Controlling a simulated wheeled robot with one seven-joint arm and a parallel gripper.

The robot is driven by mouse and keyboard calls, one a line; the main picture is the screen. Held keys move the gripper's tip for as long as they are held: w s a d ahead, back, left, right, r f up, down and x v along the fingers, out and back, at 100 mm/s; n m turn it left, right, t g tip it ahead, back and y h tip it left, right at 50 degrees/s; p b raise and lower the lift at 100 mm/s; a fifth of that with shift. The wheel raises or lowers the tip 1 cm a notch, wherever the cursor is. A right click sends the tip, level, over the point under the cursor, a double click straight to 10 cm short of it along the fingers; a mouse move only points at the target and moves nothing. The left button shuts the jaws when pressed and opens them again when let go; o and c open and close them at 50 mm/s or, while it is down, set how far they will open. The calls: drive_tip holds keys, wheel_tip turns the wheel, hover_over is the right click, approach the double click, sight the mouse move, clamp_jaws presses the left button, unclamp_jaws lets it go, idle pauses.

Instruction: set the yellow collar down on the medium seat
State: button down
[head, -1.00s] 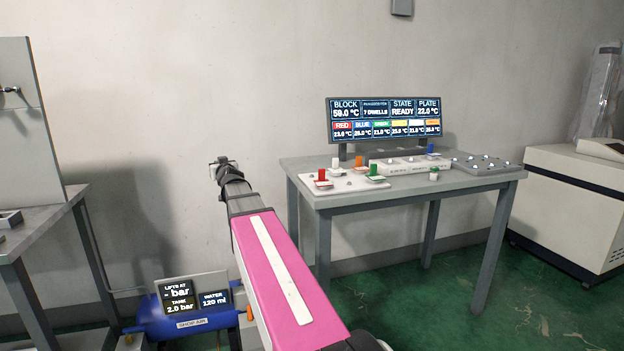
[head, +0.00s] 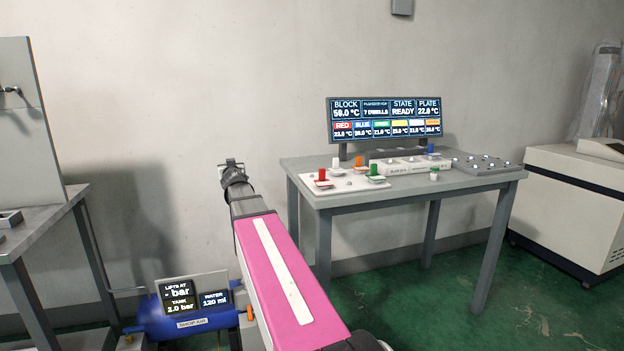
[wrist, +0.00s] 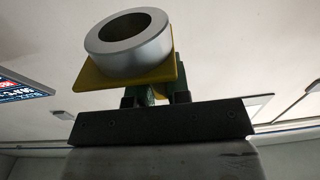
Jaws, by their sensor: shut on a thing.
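The yellow collar (wrist: 130,52) shows in the wrist view as a silver ring on a yellow square plate. My gripper (wrist: 157,95) is shut on it by the plate side, and the collar looks tilted in that view. In the head view my gripper (head: 230,163) is up in front of the bare wall, left of the table and apart from it. The collar cannot be made out there. I cannot tell which place is the medium seat.
A grey table (head: 450,181) holds a white board (head: 345,184) with red, white, orange and green pieces, a pale block (head: 408,163), a studded grey plate (head: 487,164) and a monitor (head: 385,119). A blue air tank (head: 180,322) stands low left. Another bench (head: 45,212) is far left.

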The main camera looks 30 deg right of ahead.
drive_tip(key=shift+d+f+m+g+h, duration=0.1)
drive_tip(key=shift+d+m+g+h, duration=0.2)
drive_tip(key=shift+d+m+h, duration=0.8)
drive_tip(key=s+d+r+m+g+h, duration=0.3)
drive_tip(key=d+r+m+g+h, duration=0.35)
drive_tip(key=d, duration=0.25)
drive_tip(key=s+d+r+m+g+h, duration=0.3)
drive_tip(key=d+r+m+g+h, duration=0.2)
drive_tip(key=d+g, duration=0.35)
drive_tip(key=shift+t, duration=0.4)
drive_tip(key=shift+s+d+f, duration=0.4)
drive_tip(key=shift+d+f, duration=1.45)
drive_tip(key=shift+f, duration=0.05)
drive_tip(key=shift+s+d+f, duration=0.45)
drive_tip(key=shift+d+f, duration=1.35)
drive_tip(key=shift+f, duration=0.05)
drive_tip(key=shift+s+d+f, duration=0.4)
drive_tip(key=shift+d+f, duration=1.45)
drive_tip(key=shift+f, duration=0.05)
drive_tip(key=shift+f, duration=0.6)
drive_tip(key=c, duration=1.1)
unclamp_jaws()
drive_tip(key=shift+r, duration=0.1)
